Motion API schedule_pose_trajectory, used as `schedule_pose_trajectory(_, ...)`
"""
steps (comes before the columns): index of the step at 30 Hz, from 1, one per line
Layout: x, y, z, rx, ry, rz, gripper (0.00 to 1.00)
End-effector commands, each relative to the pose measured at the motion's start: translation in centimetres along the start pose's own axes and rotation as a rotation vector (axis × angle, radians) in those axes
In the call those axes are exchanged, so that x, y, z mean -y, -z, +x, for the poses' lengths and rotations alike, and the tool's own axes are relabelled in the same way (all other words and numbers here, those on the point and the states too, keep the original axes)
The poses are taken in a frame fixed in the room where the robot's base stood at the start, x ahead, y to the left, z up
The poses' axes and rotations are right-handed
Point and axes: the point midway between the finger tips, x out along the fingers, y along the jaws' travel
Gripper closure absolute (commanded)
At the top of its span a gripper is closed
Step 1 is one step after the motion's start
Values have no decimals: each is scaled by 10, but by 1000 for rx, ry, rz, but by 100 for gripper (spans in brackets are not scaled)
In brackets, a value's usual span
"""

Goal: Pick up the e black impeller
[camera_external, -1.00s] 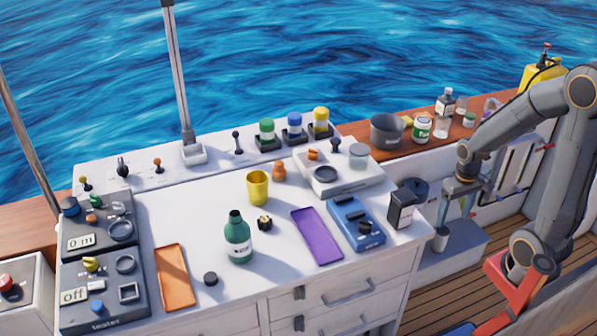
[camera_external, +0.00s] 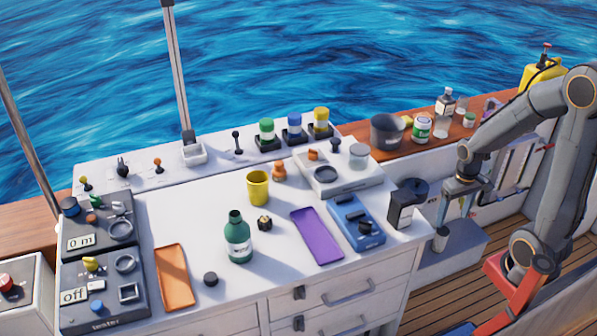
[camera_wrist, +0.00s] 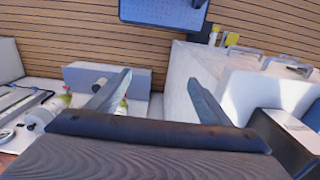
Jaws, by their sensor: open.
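A small dark part with vanes and a lighter centre (camera_external: 265,223), which looks like the black impeller, lies on the white worktop. It sits just right of the green bottle (camera_external: 238,240) and in front of the yellow cup (camera_external: 258,187). It does not show in the wrist view. My gripper (camera_external: 456,212) is off to the right, beyond the worktop's right edge and well apart from the part. In the wrist view my gripper's two fingers (camera_wrist: 157,88) are spread with nothing between them.
A purple tray (camera_external: 316,236), a blue device (camera_external: 356,222) and a dark box (camera_external: 401,208) stand between the part and my gripper. An orange tray (camera_external: 174,277) and a black knob-like piece (camera_external: 210,279) lie left. A grey pot (camera_external: 387,132) stands at the back.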

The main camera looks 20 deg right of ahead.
Motion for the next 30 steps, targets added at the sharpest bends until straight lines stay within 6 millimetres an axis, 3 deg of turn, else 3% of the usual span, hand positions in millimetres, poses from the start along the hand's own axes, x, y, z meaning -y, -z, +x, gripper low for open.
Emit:
schedule_pose_trajectory(4, 0, 0, 0, 0, 0, 0, 29)
schedule_pose_trajectory(7, 0, 0, 0, 0, 0, 0, 42)
schedule_pose_trajectory(17, 0, 1, -6, -4, 0, 0, 42)
schedule_pose_trajectory(30, 0, 2, -103, -7, 0, 0, 42)
